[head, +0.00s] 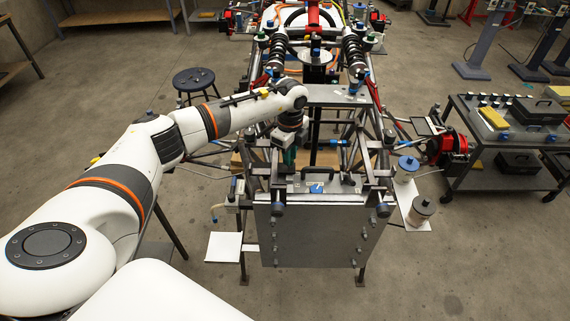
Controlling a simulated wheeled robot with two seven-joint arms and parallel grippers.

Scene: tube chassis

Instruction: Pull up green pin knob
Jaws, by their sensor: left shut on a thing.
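My left arm reaches in from the left over the tube chassis (372,150). Its wrist bends down, and my left gripper (285,146) points downward behind the grey front panel. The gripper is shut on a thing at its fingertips. A small patch of green (290,157), which looks like the green pin knob, shows right by the fingers. The fingers and wrist hide most of it, so its height cannot be told. My right gripper is not in view.
The grey front panel (318,238) with a black handle (330,174) stands nearest me. Coil springs and tubes crowd the chassis behind. A round stool (193,79) stands left, and a tool cart (505,135) stands right. Open floor lies at lower right.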

